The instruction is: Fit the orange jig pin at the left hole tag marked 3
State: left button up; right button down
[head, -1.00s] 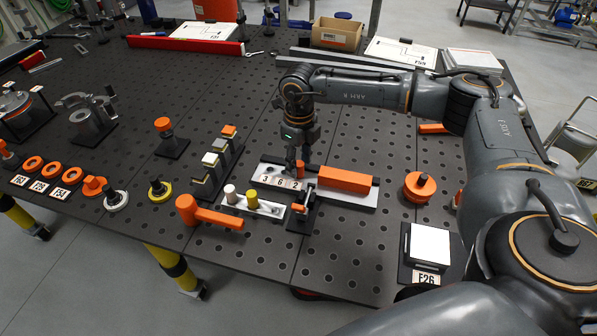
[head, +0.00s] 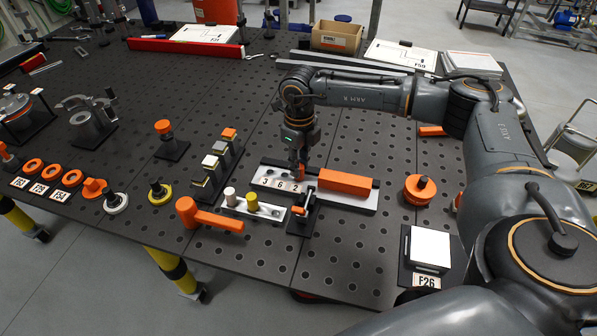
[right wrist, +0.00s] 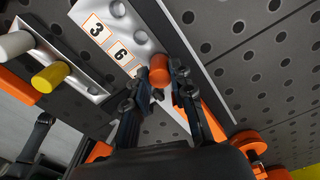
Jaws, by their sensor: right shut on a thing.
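The orange jig pin (right wrist: 160,72) is between the fingers of my right gripper (right wrist: 168,78), which is shut on it. In the head view my right gripper (head: 301,168) points down at the far side of the light metal plate (head: 268,164), by the tag 2 end. The plate carries tags 3, 6 and 2 from left to right. Tag 3 (right wrist: 97,28) has an open hole beside it in the wrist view, away from the pin. Tag 6 (right wrist: 121,51) lies between. The pin's lower end is hidden, so its contact with the plate cannot be told. My left gripper is out of view.
A long orange block (head: 345,182) lies on the plate's right part. A dark stand with an orange top (head: 301,215) is close in front. A metal strip with white and yellow pegs (head: 240,207) and an orange mallet (head: 210,215) lie to the left.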

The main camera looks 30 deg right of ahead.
jog(key=shift+r+p, duration=1.85)
jog(key=shift+r, duration=1.15)
